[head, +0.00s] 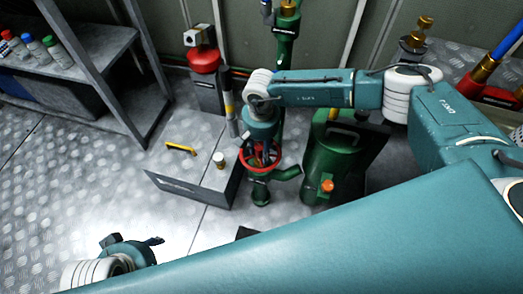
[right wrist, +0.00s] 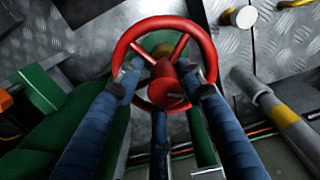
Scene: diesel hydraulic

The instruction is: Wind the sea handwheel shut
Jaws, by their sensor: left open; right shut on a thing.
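The sea handwheel is a red ring (head: 246,168) on a green valve body (head: 261,194), low on the floor in the head view. In the right wrist view the handwheel (right wrist: 200,36) fills the upper middle, with spokes and a red hub. My right gripper (head: 262,155) reaches down onto it from above. In the right wrist view its blue fingers (right wrist: 163,84) sit inside the rim, around the hub and spokes, shut on the wheel. My left gripper (head: 138,246) is open and empty at the lower left, away from the wheel. My own arm covers the lower right.
A grey box (head: 190,187) with a yellow handle stands left of the valve. A green tank (head: 338,160) stands close on its right. A red-topped post (head: 204,62) is behind. A shelf rack (head: 75,55) stands at the left. Floor at the left is clear.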

